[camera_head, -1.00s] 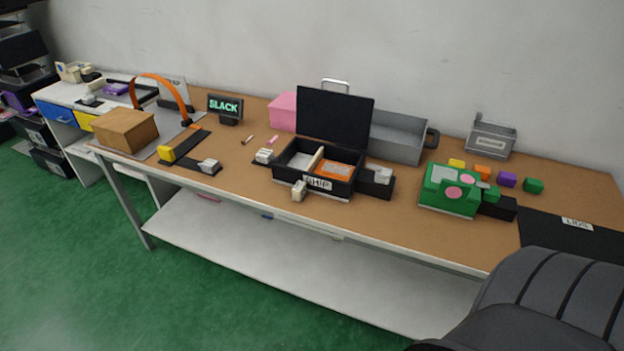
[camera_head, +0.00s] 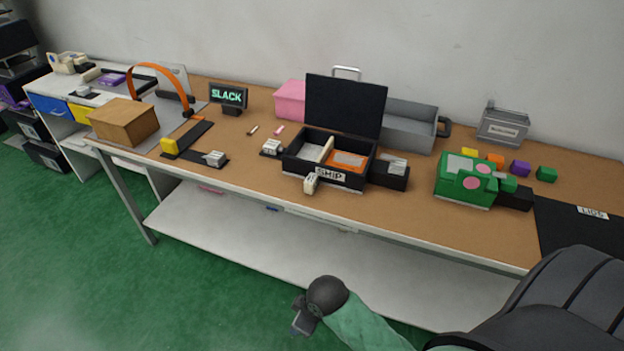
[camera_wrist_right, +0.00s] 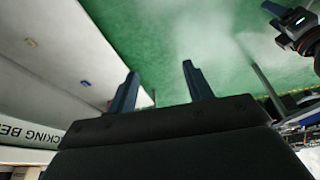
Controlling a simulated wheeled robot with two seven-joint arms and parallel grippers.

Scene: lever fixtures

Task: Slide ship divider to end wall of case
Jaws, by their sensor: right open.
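The black SHIP case (camera_head: 353,181) stands open on the bench, its lid (camera_head: 345,107) upright behind it. A thin cream divider (camera_head: 326,151) stands inside, running front to back left of an orange item (camera_head: 349,159). A cream block (camera_head: 310,183) sits at the case's front wall. My right gripper (camera_head: 302,318) appears low in front of the bench, well away from the case. The right wrist view shows its two fingers (camera_wrist_right: 160,88) spread and empty. A dark jointed part at that view's top right looks like my left gripper (camera_wrist_right: 288,18), cut off by the edge.
Black blocks with pale tops flank the case, left (camera_head: 271,147) and right (camera_head: 390,172). A grey bin (camera_head: 410,128) stands behind, a green box (camera_head: 464,181) to the right. The bench front edge and lower shelf (camera_head: 240,215) lie between my right gripper and the case.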

